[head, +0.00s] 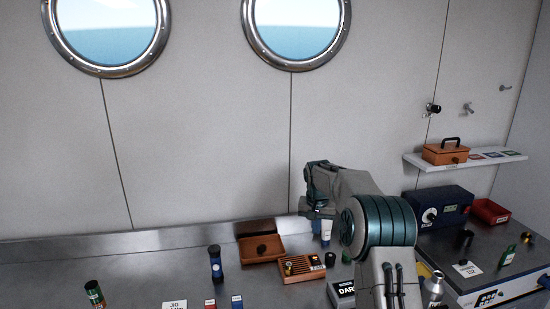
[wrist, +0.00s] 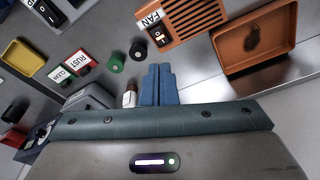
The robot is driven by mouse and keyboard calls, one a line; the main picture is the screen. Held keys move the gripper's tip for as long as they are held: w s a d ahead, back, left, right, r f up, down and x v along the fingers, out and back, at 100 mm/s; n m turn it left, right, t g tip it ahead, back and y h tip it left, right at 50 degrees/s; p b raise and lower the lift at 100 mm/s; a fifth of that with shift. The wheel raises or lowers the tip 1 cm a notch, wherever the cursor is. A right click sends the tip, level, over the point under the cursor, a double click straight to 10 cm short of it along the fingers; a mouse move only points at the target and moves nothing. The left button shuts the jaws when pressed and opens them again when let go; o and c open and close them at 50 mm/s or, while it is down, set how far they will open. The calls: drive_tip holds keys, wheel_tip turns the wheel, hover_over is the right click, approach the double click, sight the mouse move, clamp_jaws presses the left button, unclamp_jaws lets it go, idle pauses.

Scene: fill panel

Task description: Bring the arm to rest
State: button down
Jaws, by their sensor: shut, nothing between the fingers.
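My arm rises at the right of centre in the head view, with my gripper (head: 322,215) above the back of the bench, partly hidden by its own links. In the wrist view my gripper's blue fingers (wrist: 157,85) are together with nothing between them. An orange fan panel (wrist: 182,18) with a switch and an orange tray (wrist: 262,65) lie beyond the fingertips. In the head view the tray (head: 278,239) and panel (head: 305,274) sit left of my gripper.
A dark blue cylinder (head: 216,265) and a green can (head: 95,294) stand at left on the bench. A dark box (head: 342,291) is beside my arm. A blue control box (head: 440,206), a red bin (head: 490,211) and a wall shelf (head: 465,160) are at right.

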drive_tip(key=s+r+n+t+b, duration=0.1)
drive_tip(key=s+r, duration=0.5)
drive_tip(key=s, duration=0.5)
drive_tip(key=s+r+n, duration=0.1)
drive_tip(key=s+r, duration=0.4)
drive_tip(key=s, duration=0.6)
drive_tip(key=s+f, duration=0.2)
drive_tip(key=s, duration=0.9)
drive_tip(key=s+f+n+b, duration=0.1)
drive_tip(key=s+f, duration=0.2)
drive_tip(key=s, duration=0.7)
drive_tip(key=shift+s+d+f+t+y+b, duration=0.15)
drive_tip(key=shift+s+d+t+y+b, duration=0.15)
drive_tip(key=shift+s+d+t, duration=0.15)
